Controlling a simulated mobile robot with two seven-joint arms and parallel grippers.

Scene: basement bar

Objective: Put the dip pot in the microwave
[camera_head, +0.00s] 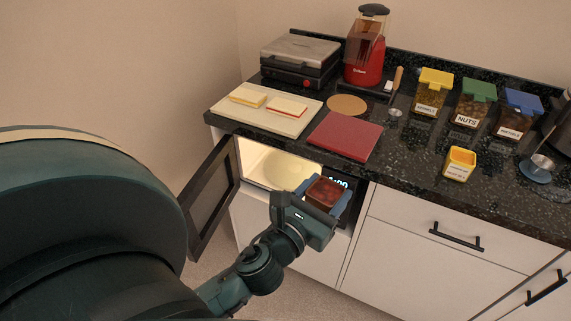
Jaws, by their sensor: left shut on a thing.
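The microwave (256,160) is built in below the counter, with its door (212,197) swung open to the left. Its lit inside shows a pale round plate (290,174). My left gripper (326,190) is shut on a dip pot (325,194), a small square pot with dark red-brown content. It holds the pot in front of the right part of the microwave opening, near the lit display (339,183). I cannot tell whether the pot is past the front edge. My right gripper is not in view.
On the counter stand a board with bread slices (262,124), a red board (344,136), a grill (299,60), a red blender-like machine (365,62), several lidded jars (475,103) and a small yellow pot (459,163). The open door borders the left side.

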